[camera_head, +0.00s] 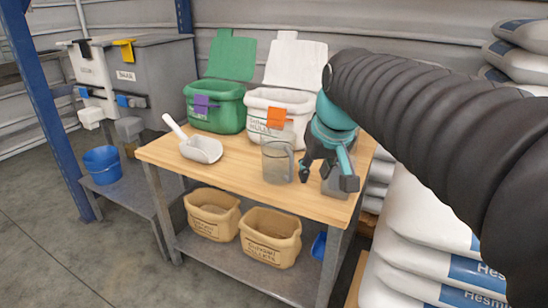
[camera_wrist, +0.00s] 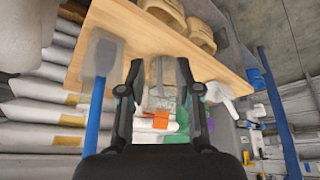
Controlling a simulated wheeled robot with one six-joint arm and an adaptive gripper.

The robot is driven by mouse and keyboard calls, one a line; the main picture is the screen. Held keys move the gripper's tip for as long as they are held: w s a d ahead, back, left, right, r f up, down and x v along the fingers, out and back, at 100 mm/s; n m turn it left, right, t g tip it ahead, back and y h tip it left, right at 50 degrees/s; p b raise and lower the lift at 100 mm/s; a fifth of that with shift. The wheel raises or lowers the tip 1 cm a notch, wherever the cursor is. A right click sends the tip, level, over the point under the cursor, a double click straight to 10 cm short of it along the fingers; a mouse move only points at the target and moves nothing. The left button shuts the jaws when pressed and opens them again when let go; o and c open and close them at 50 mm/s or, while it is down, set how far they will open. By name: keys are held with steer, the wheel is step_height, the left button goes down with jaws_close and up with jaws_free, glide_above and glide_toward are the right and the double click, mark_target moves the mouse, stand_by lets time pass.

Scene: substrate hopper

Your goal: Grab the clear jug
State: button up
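The clear jug (camera_head: 277,160) stands upright on the wooden tabletop, in front of the white bin, with its handle on the right. My gripper (camera_head: 326,175) is open, above the right end of the table and to the right of the jug, apart from it in the head view. In the wrist view the see-through jug (camera_wrist: 158,88) shows between the two spread fingers of my gripper (camera_wrist: 159,68). No finger is seen to close on it. How far the jug is from the fingertips is hard to tell.
A white scoop (camera_head: 201,149) lies on the table (camera_head: 237,175) at left. Green (camera_head: 229,113) and white (camera_head: 300,105) lidded bins stand behind. A grey scoop with blue handle (camera_wrist: 98,95) lies beside my gripper. White sacks (camera_head: 408,235) are stacked right; tan bins (camera_head: 270,238) sit below.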

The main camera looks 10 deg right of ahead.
steer(key=w+d+r, duration=0.1)
steer(key=w+r, duration=0.3)
steer(key=w, duration=0.7)
steer(key=n, duration=0.2)
glide_above(293, 145)
steer(key=d, duration=0.2)
steer(key=shift+g+y, duration=0.3)
steer(key=shift+d+b+x, duration=0.2)
steer(key=shift+b+x, duration=0.1)
steer(key=shift+x, duration=6.3)
steer(key=shift+w, duration=0.15)
jaws_close()
